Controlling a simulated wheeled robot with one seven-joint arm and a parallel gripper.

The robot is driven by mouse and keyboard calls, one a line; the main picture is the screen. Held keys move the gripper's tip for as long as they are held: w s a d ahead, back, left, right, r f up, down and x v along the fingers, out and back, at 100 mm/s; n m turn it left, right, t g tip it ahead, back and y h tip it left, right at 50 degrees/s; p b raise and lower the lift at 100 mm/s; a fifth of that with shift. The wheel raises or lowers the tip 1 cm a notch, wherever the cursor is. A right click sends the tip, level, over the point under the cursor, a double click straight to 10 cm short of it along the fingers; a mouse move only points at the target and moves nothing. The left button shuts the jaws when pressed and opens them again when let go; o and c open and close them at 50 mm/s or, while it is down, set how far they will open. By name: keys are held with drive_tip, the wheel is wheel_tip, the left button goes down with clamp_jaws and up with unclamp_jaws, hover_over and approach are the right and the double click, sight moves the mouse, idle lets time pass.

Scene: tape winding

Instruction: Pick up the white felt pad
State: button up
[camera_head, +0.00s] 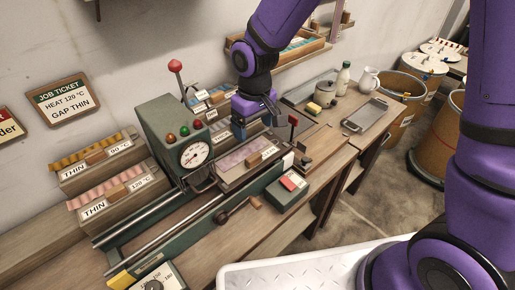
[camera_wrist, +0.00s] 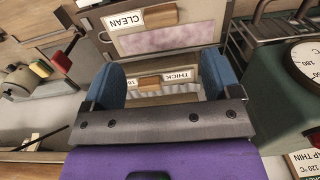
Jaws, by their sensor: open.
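My gripper (camera_head: 238,132) is open above the bench, just right of the green machine's dial. In the wrist view its two blue fingers (camera_wrist: 163,80) are apart, with nothing held between them. Beyond them is a wooden box labelled THICK (camera_wrist: 180,76). I cannot identify the white felt pad for certain. A small white piece (camera_head: 288,161) shows at the right end of the machine, apart from my gripper. A box labelled CLEAN (camera_wrist: 124,22) has a pale mottled lilac surface (camera_wrist: 165,38).
The green machine (camera_head: 172,132) has a red-knobbed lever and a dial. A green box with a red button (camera_head: 288,183) sits in front. A jar (camera_head: 325,93), a bottle (camera_head: 343,77) and a grey tray (camera_head: 366,115) are at right.

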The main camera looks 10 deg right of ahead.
hover_over(252, 155)
drive_tip(key=f, duration=0.5)
drive_tip(key=shift+w+d, duration=0.1)
drive_tip(key=shift+d, duration=0.15)
drive_tip(key=shift+a+f, duration=0.15)
drive_tip(key=shift+f, duration=1.45)
drive_tip(key=shift+a+f, duration=0.15)
drive_tip(key=shift+f, duration=1.4)
drive_tip(key=c, duration=1.1)
drive_tip(key=shift+r, duration=0.1)
